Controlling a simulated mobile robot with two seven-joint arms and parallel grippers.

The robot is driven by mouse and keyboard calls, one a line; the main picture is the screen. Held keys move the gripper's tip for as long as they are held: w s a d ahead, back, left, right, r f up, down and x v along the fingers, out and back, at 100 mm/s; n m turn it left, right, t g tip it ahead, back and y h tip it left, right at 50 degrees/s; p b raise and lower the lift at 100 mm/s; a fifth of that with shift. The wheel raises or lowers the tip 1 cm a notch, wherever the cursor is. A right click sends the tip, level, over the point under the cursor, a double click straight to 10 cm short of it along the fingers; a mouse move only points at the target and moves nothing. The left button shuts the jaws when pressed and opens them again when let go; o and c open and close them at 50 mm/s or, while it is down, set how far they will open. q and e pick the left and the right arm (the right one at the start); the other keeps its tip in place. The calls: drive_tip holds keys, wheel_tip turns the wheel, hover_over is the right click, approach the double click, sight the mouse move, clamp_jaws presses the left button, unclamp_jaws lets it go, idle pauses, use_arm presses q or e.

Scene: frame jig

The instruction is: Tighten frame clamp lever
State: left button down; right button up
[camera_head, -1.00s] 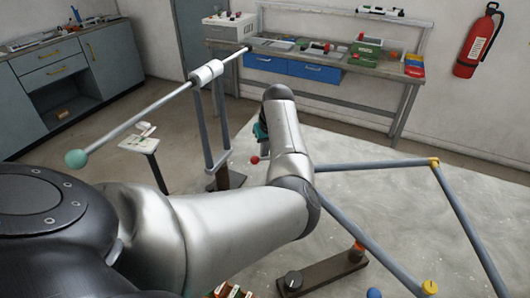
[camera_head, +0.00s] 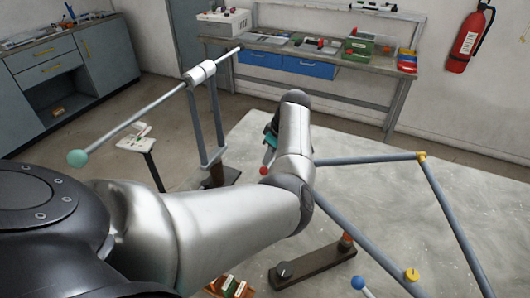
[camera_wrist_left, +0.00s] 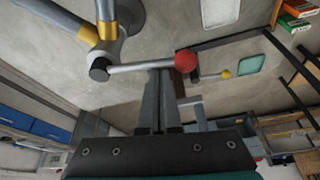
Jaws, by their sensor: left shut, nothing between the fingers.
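The clamp lever is a short grey rod (camera_wrist_left: 140,67) with a red ball knob (camera_wrist_left: 186,60) at its end. In the left wrist view it runs across just beyond my left fingertips from a dark round hub on the grey frame tube. The red knob also shows in the head view (camera_head: 264,171), left of my forearm; the rod is hidden there. My left gripper (camera_wrist_left: 158,78) is shut and empty. Its tips are at the lever rod, near the knob; whether they touch it I cannot tell. In the head view the arm mostly covers this gripper. My right gripper is out of view.
The grey tube frame (camera_head: 370,159) with yellow joints extends right of my arm over the pale floor mat. A long bar with a teal ball (camera_head: 77,158) stands at left. A dark block with a knob (camera_head: 318,262) lies in front. A workbench (camera_head: 320,74) stands behind.

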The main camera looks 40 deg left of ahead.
use_arm(q)
drive_tip(key=shift+d+f, duration=0.1)
drive_tip(key=shift+d, duration=0.2)
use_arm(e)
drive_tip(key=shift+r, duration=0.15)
use_arm(q)
drive_tip(key=shift+a, duration=0.1)
wheel_tip(320, 180, up, 10)
drive_tip(key=p, duration=0.2)
drive_tip(key=shift+a+r, duration=0.15)
drive_tip(key=shift+r, duration=0.05)
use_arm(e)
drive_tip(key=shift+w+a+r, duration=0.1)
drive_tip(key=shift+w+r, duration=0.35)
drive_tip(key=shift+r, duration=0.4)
